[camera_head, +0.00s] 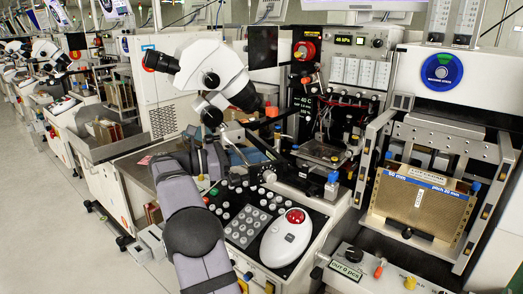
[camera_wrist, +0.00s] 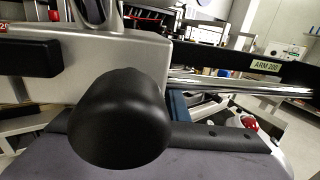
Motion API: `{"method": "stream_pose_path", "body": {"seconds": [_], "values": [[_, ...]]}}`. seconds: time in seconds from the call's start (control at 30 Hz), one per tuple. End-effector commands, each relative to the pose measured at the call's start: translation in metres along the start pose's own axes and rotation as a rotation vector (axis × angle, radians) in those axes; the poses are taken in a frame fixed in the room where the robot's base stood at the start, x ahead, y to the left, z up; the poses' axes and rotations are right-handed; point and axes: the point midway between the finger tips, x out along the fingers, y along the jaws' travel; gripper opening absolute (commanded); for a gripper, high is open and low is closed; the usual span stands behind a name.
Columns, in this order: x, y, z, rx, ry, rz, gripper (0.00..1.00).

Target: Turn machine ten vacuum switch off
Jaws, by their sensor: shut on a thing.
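A vacuum display (camera_head: 352,39) reading about 46 kPa sits on the upper panel of the middle machine, with a dark knob (camera_head: 377,42) to its right. I cannot tell which control is the vacuum switch, nor read a machine number. My arm rises from the bottom of the head view, its dark wrist end (camera_head: 207,160) just below the microscope (camera_head: 205,75). My gripper's fingertips do not show clearly in either view. In the wrist view a large black rounded knob (camera_wrist: 118,118) on a pale housing (camera_wrist: 110,55) fills the near middle.
A keypad (camera_head: 248,212) and a white trackball unit (camera_head: 287,238) lie in front. A gold magazine (camera_head: 420,205) and an "OUT" counter panel (camera_head: 346,271) are at right. The floor aisle (camera_head: 55,235) is clear.

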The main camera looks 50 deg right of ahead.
Motion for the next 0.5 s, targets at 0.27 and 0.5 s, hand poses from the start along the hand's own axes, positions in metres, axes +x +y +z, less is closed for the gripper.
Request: {"method": "stream_pose_path", "body": {"seconds": [0.27, 0.5], "values": [[0.0007, 0.0022, 0.0025, -0.004, 0.002, -0.112, 0.0], [0.0008, 0.0032, 0.0011, -0.004, 0.001, -0.174, 0.0]]}}
